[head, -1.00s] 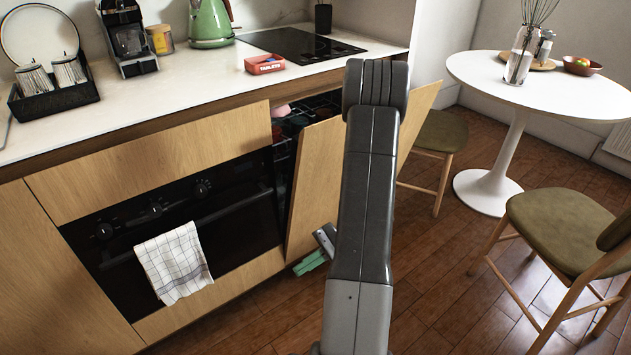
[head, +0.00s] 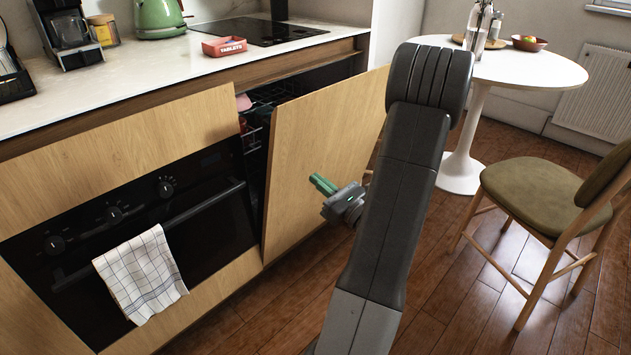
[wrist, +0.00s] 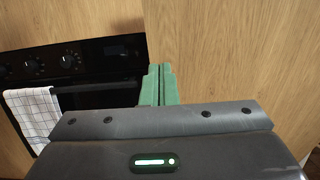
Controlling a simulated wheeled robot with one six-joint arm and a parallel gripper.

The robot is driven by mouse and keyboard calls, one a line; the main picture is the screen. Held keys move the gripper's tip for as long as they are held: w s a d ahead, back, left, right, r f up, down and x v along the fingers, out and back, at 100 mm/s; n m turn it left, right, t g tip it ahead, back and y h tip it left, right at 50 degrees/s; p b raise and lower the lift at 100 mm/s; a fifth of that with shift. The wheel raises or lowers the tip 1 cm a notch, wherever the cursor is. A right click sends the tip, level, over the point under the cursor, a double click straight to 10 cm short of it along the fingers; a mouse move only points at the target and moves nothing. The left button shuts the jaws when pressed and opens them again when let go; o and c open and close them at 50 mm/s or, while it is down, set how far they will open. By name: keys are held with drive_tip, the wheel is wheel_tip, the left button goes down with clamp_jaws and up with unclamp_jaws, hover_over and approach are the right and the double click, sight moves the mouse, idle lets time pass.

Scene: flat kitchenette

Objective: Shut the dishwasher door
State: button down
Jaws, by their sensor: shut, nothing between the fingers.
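The dishwasher door (head: 315,140) is a light wood panel, tilted partly open from the counter front. Dark racks (head: 268,100) with dishes show in the gap behind its top edge. In the wrist view the door's wood face (wrist: 240,60) fills the right side. My gripper (head: 322,184) is in front of the door's outer face, its green fingers together and empty. The green fingers also show in the wrist view (wrist: 159,82), pointing toward the wood. I cannot tell whether the fingertips touch the door. My arm hides part of the door's right side.
A black oven (head: 130,215) with a checked towel (head: 142,275) on its handle is left of the door. A white round table (head: 500,72) and an olive chair (head: 530,205) stand at the right. Wood floor (head: 440,290) is free between them.

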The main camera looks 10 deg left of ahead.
sight(280, 149)
drive_tip(key=b+x, duration=0.2)
drive_tip(key=x, duration=0.9)
drive_tip(key=shift+w+a, duration=0.15)
drive_tip(key=shift+a, duration=0.2)
drive_tip(key=shift+r, duration=0.1)
